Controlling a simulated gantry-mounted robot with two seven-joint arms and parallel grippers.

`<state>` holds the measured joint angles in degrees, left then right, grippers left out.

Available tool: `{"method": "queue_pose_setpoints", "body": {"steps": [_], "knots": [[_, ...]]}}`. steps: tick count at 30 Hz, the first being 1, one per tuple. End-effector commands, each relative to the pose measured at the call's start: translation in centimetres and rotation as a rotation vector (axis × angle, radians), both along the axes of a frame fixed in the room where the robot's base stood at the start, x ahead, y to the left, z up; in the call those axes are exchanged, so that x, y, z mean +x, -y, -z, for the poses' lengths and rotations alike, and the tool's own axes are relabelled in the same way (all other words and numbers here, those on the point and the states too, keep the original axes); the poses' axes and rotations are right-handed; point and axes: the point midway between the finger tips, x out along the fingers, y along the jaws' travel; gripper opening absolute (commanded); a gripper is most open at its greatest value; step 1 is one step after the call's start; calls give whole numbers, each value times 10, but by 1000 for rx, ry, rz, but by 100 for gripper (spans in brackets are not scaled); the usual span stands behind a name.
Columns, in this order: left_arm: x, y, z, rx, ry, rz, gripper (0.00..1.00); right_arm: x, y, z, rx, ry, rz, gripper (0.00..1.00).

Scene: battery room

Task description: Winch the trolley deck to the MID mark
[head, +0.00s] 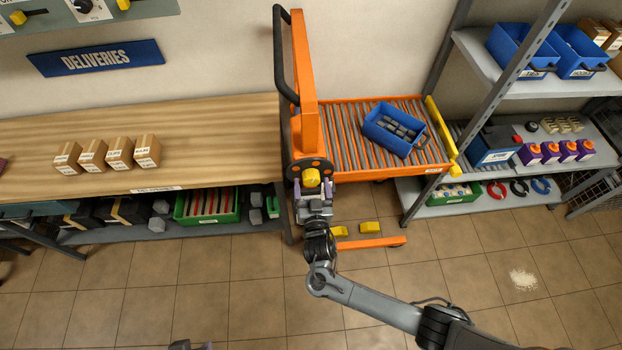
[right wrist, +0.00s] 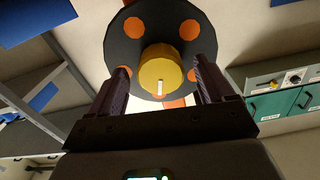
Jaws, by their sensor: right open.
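The orange trolley (head: 306,60) has a roller deck (head: 345,130) with a yellow end stop (head: 440,135). A dark winch wheel with orange spots (right wrist: 125,40) and a yellow knob (head: 312,178) faces my right gripper. The knob also shows in the right wrist view (right wrist: 160,68). My right gripper (head: 313,188) is open at the knob, one finger on each side, with gaps visible. A small grey part at the bottom edge of the head view may be my left gripper (head: 190,346); its jaws cannot be made out. I cannot see a MID mark.
A blue crate (head: 375,127) of grey blocks sits on the deck. A wooden bench (head: 215,130) with several cartons stands left, storage shelves (head: 475,60) right. Trolley legs (head: 370,242) with yellow parts reach onto the floor. The front floor is mostly clear.

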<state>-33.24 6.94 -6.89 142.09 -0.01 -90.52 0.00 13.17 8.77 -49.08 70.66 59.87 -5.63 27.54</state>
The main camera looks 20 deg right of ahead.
Motion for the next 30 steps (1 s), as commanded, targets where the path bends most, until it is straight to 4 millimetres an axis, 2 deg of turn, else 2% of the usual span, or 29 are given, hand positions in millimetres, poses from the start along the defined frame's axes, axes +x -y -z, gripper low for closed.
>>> {"method": "queue_pose_setpoints", "body": {"steps": [3, 7, 18, 28, 30], "knots": [[0, -1, 0, 5, 1, 3, 41, 13, 3, 0, -1, 1, -1, 82], [0, -2, 0, 6, 1, 3, 41, 21, 5, 0, -1, 0, -1, 82], [0, 0, 0, 1, 0, 1, 41, 24, 6, 0, 0, -1, -1, 82], [0, 2, -1, -8, 1, -6, 41, 24, 6, 0, 0, -1, -1, 31], [0, 2, -1, -8, 1, -6, 41, 24, 6, 0, 0, -1, -1, 29]]}}
